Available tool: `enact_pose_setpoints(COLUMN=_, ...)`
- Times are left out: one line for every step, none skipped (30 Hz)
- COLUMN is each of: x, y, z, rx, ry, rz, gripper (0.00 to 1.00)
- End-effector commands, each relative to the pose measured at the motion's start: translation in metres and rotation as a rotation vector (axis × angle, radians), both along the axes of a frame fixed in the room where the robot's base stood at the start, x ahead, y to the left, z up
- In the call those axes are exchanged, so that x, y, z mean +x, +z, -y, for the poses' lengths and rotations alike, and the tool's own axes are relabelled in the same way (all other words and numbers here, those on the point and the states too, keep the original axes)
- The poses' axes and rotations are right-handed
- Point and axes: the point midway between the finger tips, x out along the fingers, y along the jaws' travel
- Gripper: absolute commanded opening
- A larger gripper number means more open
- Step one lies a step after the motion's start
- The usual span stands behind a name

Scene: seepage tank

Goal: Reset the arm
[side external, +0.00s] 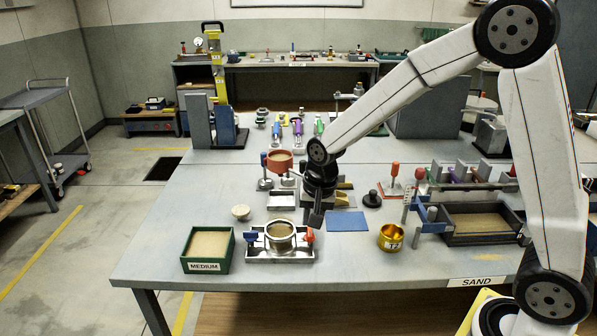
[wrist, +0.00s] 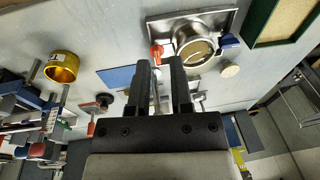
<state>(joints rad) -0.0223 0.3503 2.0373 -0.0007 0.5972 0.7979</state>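My gripper (side external: 316,220) hangs over the middle of the grey table (side external: 190,225), fingers pointing down, just right of a metal fixture (side external: 262,255). In the wrist view the two dark fingers of my gripper (wrist: 160,62) stand apart, with a gap between them and nothing visibly held. The fixture holds a round metal ring (side external: 280,236) and has a blue and an orange handle; it also shows beyond my fingertips in the wrist view (wrist: 222,22). My arm is bent and reaches in from the right.
A green box marked MEDIUM (side external: 207,250) stands at the front left. A gold cup (side external: 391,237), a blue pad (side external: 346,224) and a sand-filled dark tray (side external: 480,222) lie to the right.

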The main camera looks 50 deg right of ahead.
Motion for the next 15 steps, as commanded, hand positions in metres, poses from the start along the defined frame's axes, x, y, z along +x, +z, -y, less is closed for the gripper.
enact_pose_setpoints(x=-0.013, y=0.001, z=0.001, rx=-0.011, ry=0.064, rz=0.008, gripper=0.26)
enact_pose_setpoints(x=-0.021, y=0.001, z=0.002, rx=-0.017, ry=0.107, rz=0.011, gripper=0.26)
enact_pose_setpoints(x=-0.03, y=0.001, z=0.003, rx=-0.028, ry=0.162, rz=0.017, gripper=0.26)
enact_pose_setpoints(x=-0.037, y=0.001, z=0.003, rx=-0.035, ry=0.203, rz=0.022, gripper=0.26)
enact_pose_setpoints(x=-0.045, y=0.001, z=0.004, rx=-0.042, ry=0.243, rz=0.026, gripper=0.26)
enact_pose_setpoints(x=-0.054, y=0.001, z=0.005, rx=-0.053, ry=0.298, rz=0.031, gripper=0.26)
enact_pose_setpoints(x=-0.062, y=0.0, z=0.005, rx=-0.061, ry=0.34, rz=0.036, gripper=0.26)
enact_pose_setpoints(x=-0.069, y=0.0, z=0.006, rx=-0.069, ry=0.381, rz=0.039, gripper=0.26)
enact_pose_setpoints(x=-0.079, y=-0.001, z=0.006, rx=-0.08, ry=0.435, rz=0.045, gripper=0.26)
enact_pose_setpoints(x=-0.086, y=-0.001, z=0.007, rx=-0.088, ry=0.472, rz=0.048, gripper=0.26)
enact_pose_setpoints(x=-0.093, y=-0.002, z=0.007, rx=-0.096, ry=0.509, rz=0.051, gripper=0.26)
enact_pose_setpoints(x=-0.101, y=-0.003, z=0.008, rx=-0.106, ry=0.556, rz=0.056, gripper=0.26)
enact_pose_setpoints(x=-0.107, y=-0.004, z=0.008, rx=-0.113, ry=0.587, rz=0.059, gripper=0.26)
enact_pose_setpoints(x=-0.112, y=-0.004, z=0.008, rx=-0.12, ry=0.617, rz=0.061, gripper=0.26)
enact_pose_setpoints(x=-0.119, y=-0.006, z=0.009, rx=-0.127, ry=0.652, rz=0.064, gripper=0.26)
